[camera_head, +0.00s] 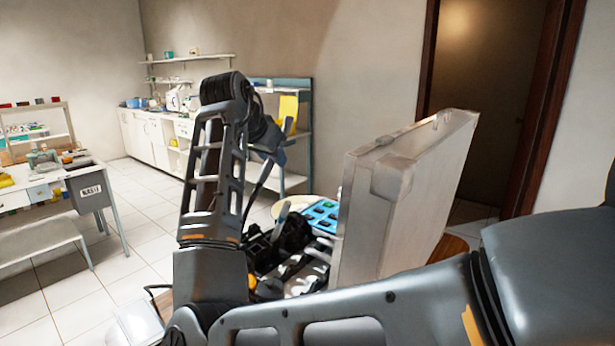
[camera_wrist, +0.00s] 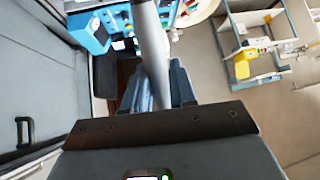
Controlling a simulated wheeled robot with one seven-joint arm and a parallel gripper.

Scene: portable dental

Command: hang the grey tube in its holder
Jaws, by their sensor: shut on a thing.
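The grey tube (camera_wrist: 150,45) shows in the wrist view as a smooth, pale grey rod. It runs from the top edge down between the fingers of my gripper (camera_wrist: 160,85), which is shut on it. In the head view my gripper (camera_head: 276,153) is raised above the open case (camera_head: 412,185), partly hidden by my arm, and the tube cannot be clearly made out there. A thin dark hose hangs below the gripper. I cannot pick out the tube's holder in either view; my arm and the lid hide part of the case.
The case's lid stands upright to the right of black equipment (camera_head: 295,245). A blue tray (camera_head: 321,214) lies behind it and shows in the wrist view (camera_wrist: 88,32). A shelf unit (camera_head: 290,183) stands beyond. A side table (camera_head: 60,175) is at left, with open tiled floor between.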

